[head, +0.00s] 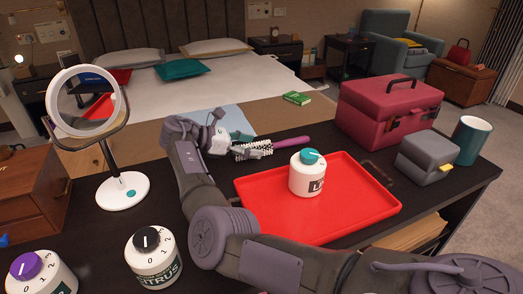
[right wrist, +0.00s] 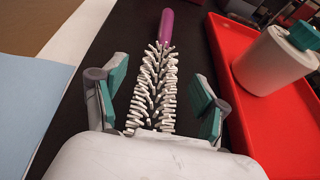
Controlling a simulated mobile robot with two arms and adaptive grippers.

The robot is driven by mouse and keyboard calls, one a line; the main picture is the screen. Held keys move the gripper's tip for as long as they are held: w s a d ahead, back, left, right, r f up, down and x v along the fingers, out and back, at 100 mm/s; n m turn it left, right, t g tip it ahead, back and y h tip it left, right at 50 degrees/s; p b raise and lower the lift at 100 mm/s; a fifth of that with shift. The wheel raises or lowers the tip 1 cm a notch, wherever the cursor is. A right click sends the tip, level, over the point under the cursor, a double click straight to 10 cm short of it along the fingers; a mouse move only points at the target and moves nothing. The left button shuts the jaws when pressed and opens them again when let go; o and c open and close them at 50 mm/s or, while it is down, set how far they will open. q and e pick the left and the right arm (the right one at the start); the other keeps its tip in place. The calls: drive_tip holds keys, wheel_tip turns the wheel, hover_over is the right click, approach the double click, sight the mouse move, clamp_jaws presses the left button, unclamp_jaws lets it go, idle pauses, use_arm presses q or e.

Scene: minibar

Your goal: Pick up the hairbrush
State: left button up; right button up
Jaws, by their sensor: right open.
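The hairbrush lies on the dark tabletop, with white bristles and a purple handle (head: 290,141) that points right in the head view. In the right wrist view its bristled head (right wrist: 153,88) runs between the fingers and its handle (right wrist: 166,27) points away. My right gripper (head: 236,143) is over the bristle end. In the right wrist view the gripper (right wrist: 156,96) is open, with one teal-padded finger on each side of the bristles and a gap to each. The near end of the brush is hidden by the gripper body. My left gripper is not in view.
A red tray (head: 370,205) holding a white bottle with a teal cap (head: 308,178) is close right of the brush. A round mirror (head: 88,103) stands left. A maroon case (head: 385,112), a grey box (head: 427,155) and a teal mug (head: 470,138) stand right.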

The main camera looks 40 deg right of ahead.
drive_tip(key=shift+s+d+f, duration=0.2)
drive_tip(key=shift+d+f, duration=0.1)
drive_tip(key=shift+d, duration=0.35)
drive_tip(key=c, duration=1.2)
drive_tip(key=shift+c, duration=0.5)
drive_tip(key=shift+r, duration=0.2)
